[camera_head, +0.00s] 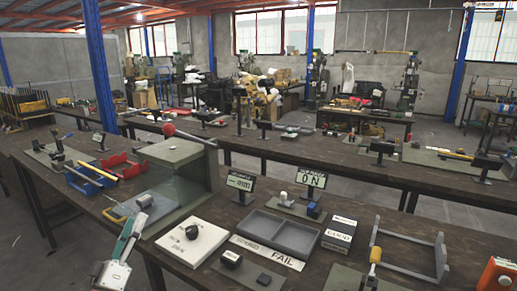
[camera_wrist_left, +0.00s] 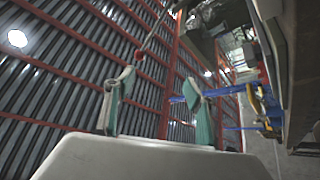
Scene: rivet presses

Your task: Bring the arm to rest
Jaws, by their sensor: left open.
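My left gripper (camera_head: 131,228) is at the lower left of the head view, at the bench's front edge, in front of the grey-green press (camera_head: 185,160). It is tilted upward and holds nothing that I can see. In the left wrist view my gripper (camera_wrist_left: 157,92) has its two green fingers apart, with no object between them. That view looks toward the ceiling beams and roof.
The near bench (camera_head: 170,262) carries a white block (camera_head: 190,240), a grey two-part tray (camera_head: 280,232) beside a FAIL label, a GOOD box (camera_head: 339,234), a grey frame (camera_head: 410,255) and small display signs (camera_head: 312,178). A second bench (camera_head: 360,166) stands behind.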

